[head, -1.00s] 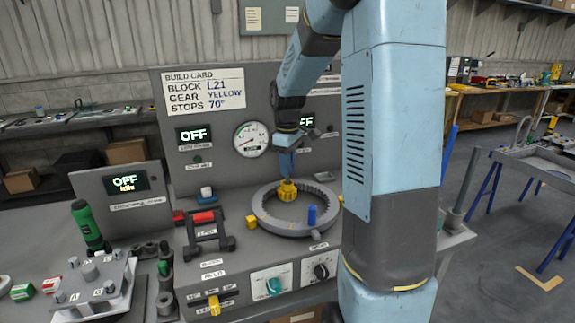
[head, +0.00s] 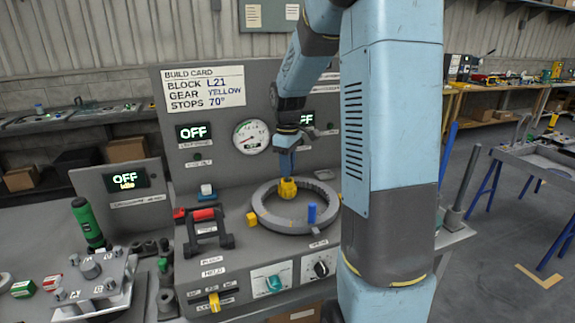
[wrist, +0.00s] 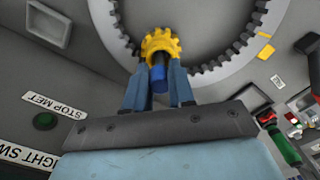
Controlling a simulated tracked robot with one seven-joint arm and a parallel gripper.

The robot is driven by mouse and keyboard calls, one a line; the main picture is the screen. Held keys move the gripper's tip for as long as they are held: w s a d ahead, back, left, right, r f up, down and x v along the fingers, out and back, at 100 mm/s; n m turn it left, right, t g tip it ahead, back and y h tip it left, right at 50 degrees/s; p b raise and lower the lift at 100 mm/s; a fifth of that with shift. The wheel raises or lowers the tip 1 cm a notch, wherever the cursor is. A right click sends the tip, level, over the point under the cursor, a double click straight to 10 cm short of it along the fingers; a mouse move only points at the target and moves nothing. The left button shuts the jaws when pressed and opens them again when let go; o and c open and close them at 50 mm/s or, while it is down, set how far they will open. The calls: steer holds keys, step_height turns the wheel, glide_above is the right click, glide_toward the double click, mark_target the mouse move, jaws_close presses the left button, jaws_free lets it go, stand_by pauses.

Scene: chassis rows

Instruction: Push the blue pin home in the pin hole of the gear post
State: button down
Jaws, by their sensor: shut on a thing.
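The blue pin (wrist: 158,78) is between the two fingers of my gripper (wrist: 159,66) in the wrist view. My gripper is shut on it. The pin's far end is dark and meets the yellow gear (wrist: 161,42). How deep it sits in the pin hole cannot be seen. In the head view my gripper (head: 287,174) points down onto the yellow gear (head: 287,189), inside the toothed grey ring (head: 262,214). The gear post and its hole are hidden by the gear, pin and fingers.
A separate blue peg (head: 311,213) stands at the ring's front right. A red-and-black handled fixture (head: 206,230) is left of the ring. The back panel (head: 225,150), with gauge and displays reading OFF, rises close behind. A green-handled tool (head: 88,224) stands further left.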

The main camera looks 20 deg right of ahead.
steer(key=shift+f, duration=1.05)
stand_by(0.4)
steer(key=c, duration=0.9)
jaws_free()
step_height(320, 180, up, 14)
steer(key=shift+f, duration=0.15)
steer(key=s+a+m+t, duration=0.2)
steer(key=s+a, duration=0.1)
steer(key=s, duration=0.5)
steer(key=s+a+r+m+t, duration=0.1)
steer(key=s+a+m, duration=0.2)
steer(key=s, duration=0.6)
steer(key=s+a+m+t, duration=0.2)
steer(key=s+a+m, duration=0.1)
steer(key=s, duration=0.6)
steer(key=shift+s+r+t, duration=0.2)
steer(key=shift+r+t, duration=0.1)
steer(key=shift+r, duration=0.1)
